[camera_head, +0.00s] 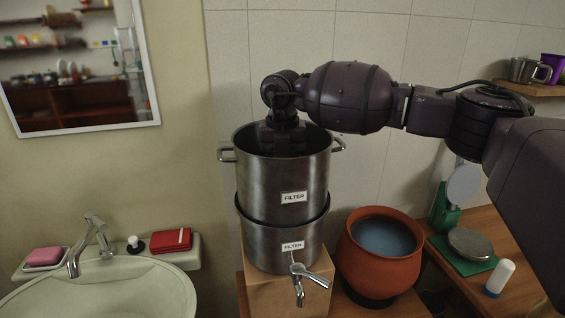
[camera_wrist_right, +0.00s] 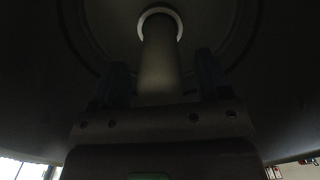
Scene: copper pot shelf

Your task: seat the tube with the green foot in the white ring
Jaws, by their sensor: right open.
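My right gripper (camera_wrist_right: 162,85) reaches down inside the upper steel filter pot (camera_head: 288,180), and the pot's wall hides its fingers in the head view. In the dark right wrist view a pale tube (camera_wrist_right: 160,70) stands between its two fingers, with a gap on each side. The gripper is open. The tube's far end lines up with the white ring (camera_wrist_right: 160,10) on the pot's floor, and the ring's arc shows around it. I cannot see a green foot, nor tell how deep the tube sits. My left gripper is not in view.
The upper pot stands on a lower steel pot (camera_head: 280,247) with a tap (camera_head: 299,280). A clay pot of water (camera_head: 375,262) is to the right. A sink (camera_head: 100,290) is at left.

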